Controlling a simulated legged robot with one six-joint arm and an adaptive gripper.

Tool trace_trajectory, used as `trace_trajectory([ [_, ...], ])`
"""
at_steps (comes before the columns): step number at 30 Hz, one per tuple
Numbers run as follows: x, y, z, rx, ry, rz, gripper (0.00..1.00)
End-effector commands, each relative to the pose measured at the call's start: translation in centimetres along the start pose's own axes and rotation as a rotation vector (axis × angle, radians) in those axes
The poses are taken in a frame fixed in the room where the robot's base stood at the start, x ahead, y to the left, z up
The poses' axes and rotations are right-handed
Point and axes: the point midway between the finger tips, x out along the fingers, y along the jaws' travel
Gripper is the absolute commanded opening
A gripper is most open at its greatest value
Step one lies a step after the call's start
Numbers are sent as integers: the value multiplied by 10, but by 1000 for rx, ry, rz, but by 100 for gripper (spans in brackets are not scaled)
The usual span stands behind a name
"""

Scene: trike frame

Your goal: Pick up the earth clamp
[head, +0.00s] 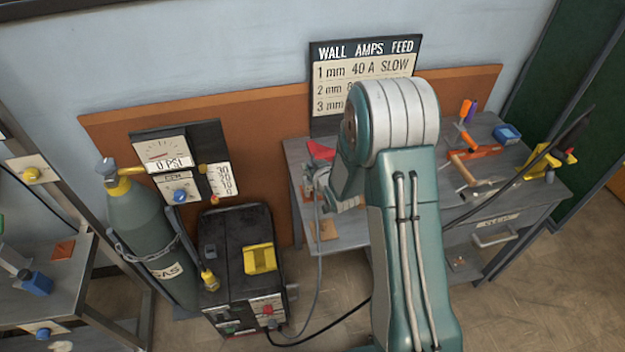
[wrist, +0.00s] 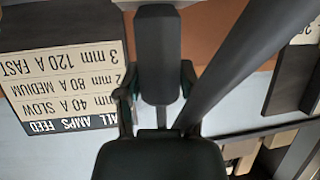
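What looks like the earth clamp (head: 320,150), with red handles and a grey body, is at the left end of the grey workbench (head: 345,240). A grey lead runs down from it. My arm's teal links hide much of the bench, and my gripper is not clear in the head view. In the wrist view my gripper (wrist: 158,75) shows as dark parts, with one broad finger-like block facing the camera. I cannot tell whether it is open or shut, and I see nothing certain in it. The earth clamp cannot be made out in the wrist view.
A settings sign (head: 365,70) stands behind the bench; it shows upside down in the wrist view (wrist: 60,90). A welding machine (head: 240,270) and gas cylinder (head: 150,235) stand left. A black-handled cable (head: 560,140), yellow stand (head: 548,168) and tools (head: 475,153) are right.

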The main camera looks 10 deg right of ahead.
Motion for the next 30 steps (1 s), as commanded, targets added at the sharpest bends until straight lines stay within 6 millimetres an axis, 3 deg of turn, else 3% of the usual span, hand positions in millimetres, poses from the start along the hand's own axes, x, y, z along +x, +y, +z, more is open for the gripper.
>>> trace_trajectory([
  [13,-1,0,-2,0,1,0,0],
  [20,-8,0,-22,-1,5,1,0],
  [23,-18,2,-34,0,4,2,0],
  [30,-63,12,-58,-1,5,3,0],
])
